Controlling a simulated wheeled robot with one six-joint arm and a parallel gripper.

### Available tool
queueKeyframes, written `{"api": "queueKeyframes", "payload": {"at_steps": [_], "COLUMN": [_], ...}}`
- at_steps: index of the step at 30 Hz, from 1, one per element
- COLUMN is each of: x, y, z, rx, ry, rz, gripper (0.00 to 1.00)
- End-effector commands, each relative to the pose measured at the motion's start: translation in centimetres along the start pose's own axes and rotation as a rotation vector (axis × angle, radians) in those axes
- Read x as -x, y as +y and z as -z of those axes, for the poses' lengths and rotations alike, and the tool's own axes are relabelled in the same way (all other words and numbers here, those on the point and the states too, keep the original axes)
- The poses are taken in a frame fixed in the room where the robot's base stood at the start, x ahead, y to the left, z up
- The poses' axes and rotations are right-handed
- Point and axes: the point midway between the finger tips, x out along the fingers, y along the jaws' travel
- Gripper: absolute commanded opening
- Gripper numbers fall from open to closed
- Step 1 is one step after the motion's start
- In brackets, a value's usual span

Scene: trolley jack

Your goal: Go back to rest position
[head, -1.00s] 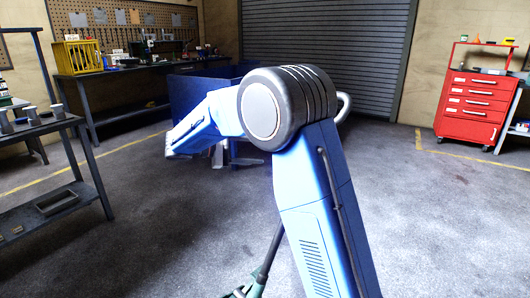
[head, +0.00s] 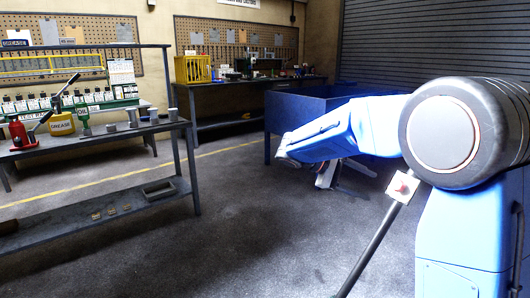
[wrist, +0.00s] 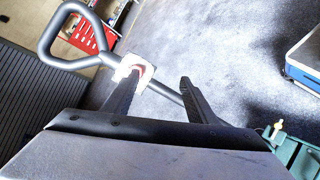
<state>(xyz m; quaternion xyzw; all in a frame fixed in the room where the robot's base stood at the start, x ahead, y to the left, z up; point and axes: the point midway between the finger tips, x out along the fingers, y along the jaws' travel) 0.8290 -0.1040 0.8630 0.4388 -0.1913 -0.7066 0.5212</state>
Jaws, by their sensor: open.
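The trolley jack's dark handle (head: 372,246) leans up from the lower edge of the head view, with a white block (head: 402,187) bearing a red part near its upper end. My arm hides the handle above that. In the wrist view, the handle's grey loop grip (wrist: 68,38) is at upper left and the white block (wrist: 131,68) is by the left fingertip. My gripper (wrist: 160,84) is open. The handle shaft runs behind its fingers; I cannot tell whether it touches them. Part of the jack's green body (wrist: 298,153) shows at lower right.
A dark workbench (head: 95,145) stands at left, with a red bottle jack (head: 19,132) and cans on top. A blue bin (head: 285,112) stands behind my arm. A red tool cabinet (wrist: 82,35) shows in the wrist view. The floor (head: 240,235) between bench and handle is clear.

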Motion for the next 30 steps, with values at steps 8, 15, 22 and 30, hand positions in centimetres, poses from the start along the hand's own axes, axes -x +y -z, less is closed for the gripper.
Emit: {"api": "queueKeyframes", "payload": {"at_steps": [8, 15, 22, 30], "x": [-3.3, -4.9, -5.6, -5.5], "y": [-4.0, -8.3, -12.8, -18.3], "z": [-6.5, -11.1, -14.7, -18.0], "rx": [-0.071, -0.152, -0.247, -0.382], "ry": [0.127, 0.241, 0.355, 0.491], "rz": [0.204, 0.369, 0.518, 0.682], "gripper": [0.52, 0.52, 0.52, 0.52]}}
